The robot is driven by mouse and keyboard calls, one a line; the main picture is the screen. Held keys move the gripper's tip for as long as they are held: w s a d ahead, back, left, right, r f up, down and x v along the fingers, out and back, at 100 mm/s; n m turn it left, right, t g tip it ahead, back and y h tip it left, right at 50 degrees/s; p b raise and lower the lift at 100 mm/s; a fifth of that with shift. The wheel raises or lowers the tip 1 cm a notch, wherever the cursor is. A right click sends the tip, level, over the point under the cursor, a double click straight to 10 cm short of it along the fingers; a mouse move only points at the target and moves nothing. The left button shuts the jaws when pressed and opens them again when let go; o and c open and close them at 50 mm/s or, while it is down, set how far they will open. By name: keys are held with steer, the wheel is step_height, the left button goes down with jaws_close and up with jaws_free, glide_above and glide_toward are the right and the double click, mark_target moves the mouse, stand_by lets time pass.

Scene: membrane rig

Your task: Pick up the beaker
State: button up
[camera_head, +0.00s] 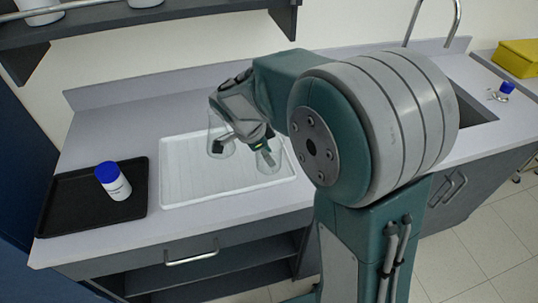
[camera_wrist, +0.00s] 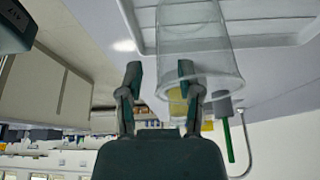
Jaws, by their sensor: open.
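Two clear glass vessels stand on the white drain tray (camera_head: 175,190) in the head view. One clear vessel (camera_head: 216,150) is at the left of my gripper, and another (camera_head: 270,166) is at its right. I cannot tell for certain which is the beaker. My gripper (camera_head: 244,143) is low over the tray, among the vessels, and partly covers them. In the wrist view my gripper (camera_wrist: 160,74) is open, with nothing seen held between its fingers. A clear vessel (camera_wrist: 207,50) with a wide round rim shows there, overlapping the right finger; contact is unclear.
A white bottle with a blue cap (camera_head: 114,183) stands on a black tray (camera_head: 70,205) at the left. A sink (camera_head: 472,100) with a tap and a yellow box (camera_head: 518,58) are at the right. A shelf (camera_head: 190,20) hangs above the counter.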

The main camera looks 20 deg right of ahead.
steer(key=shift+a+x, duration=0.2)
steer(key=shift+x, duration=0.85)
steer(key=shift+d+f, duration=0.2)
steer(key=shift+d, duration=0.05)
jaws_close()
steer(key=shift+a, duration=0.1)
steer(key=shift+r, duration=0.65)
steer(key=s+a+r, duration=0.2)
steer(key=a+r, duration=0.9)
steer(key=a, duration=0.2)
steer(key=shift+s+a+r, duration=0.35)
steer(key=shift+s, duration=0.05)
